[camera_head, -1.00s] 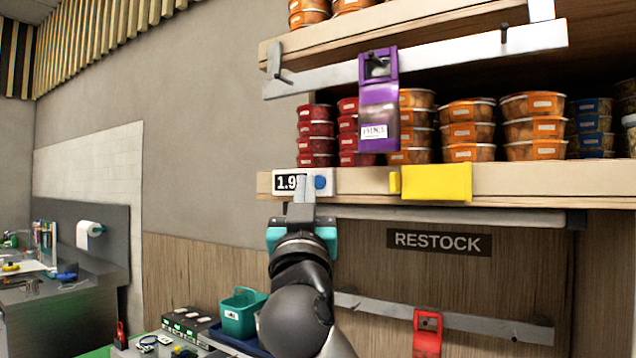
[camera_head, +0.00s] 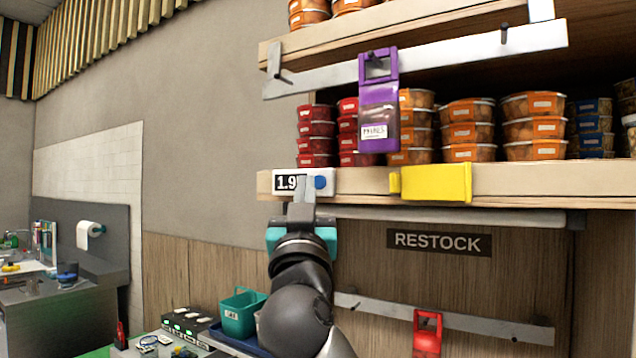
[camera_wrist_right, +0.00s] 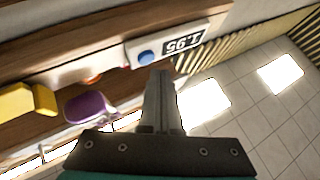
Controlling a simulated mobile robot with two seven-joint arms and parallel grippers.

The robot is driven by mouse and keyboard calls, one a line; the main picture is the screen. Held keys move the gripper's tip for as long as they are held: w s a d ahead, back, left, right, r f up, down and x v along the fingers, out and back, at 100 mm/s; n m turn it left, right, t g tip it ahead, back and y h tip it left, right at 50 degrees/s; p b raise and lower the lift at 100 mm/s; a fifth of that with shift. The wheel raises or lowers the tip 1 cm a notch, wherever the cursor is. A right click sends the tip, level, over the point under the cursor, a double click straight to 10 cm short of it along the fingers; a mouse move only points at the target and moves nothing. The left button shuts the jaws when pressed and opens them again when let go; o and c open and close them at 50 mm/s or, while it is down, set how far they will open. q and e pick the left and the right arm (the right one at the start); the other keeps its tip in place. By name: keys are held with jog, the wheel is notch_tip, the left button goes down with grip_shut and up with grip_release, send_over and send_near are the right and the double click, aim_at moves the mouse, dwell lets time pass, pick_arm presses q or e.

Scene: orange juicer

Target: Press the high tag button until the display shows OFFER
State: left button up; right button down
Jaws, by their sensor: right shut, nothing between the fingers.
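The high tag (camera_head: 287,183) is a white box on the front edge of the shelf. Its dark display starts with "1.9" in the head view, where my gripper hides the end, and reads "1.95" in the right wrist view (camera_wrist_right: 182,42). Its round blue button (camera_head: 320,182) is at the right end and also shows in the right wrist view (camera_wrist_right: 146,57). My right gripper (camera_head: 302,182) is shut and empty, its fingertips in front of the tag, just left of the button in the head view. In the wrist view the tips (camera_wrist_right: 160,74) appear just below the button. Contact cannot be told.
A yellow holder (camera_head: 436,183) sits on the same shelf edge to the right. A purple pouch (camera_head: 379,115) hangs from the rail above. Stacked tubs (camera_head: 467,130) fill the shelf. A RESTOCK sign (camera_head: 439,242) is below. A teal basket (camera_head: 240,312) stands lower left.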

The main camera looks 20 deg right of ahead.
jog(key=shift+w+d, duration=0.1)
dwell(0.6)
jog(key=shift+w+d, duration=0.2)
jog(key=shift+d, duration=0.05)
jog(key=shift+w+d+b, duration=0.25)
jog(key=shift+d+b, duration=0.1)
dwell(0.7)
jog(key=shift+s+a, duration=0.1)
jog(key=shift+a, duration=0.05)
jog(key=shift+s+a, duration=0.4)
jog(key=shift+a, duration=0.15)
dwell(0.3)
jog(key=shift+s+a+b, duration=0.25)
jog(key=shift+s+a, duration=0.55)
jog(key=shift+a, duration=0.2)
jog(key=shift+s+a+b, duration=0.2)
jog(key=shift+s+a, duration=0.55)
jog(key=shift+a, duration=0.2)
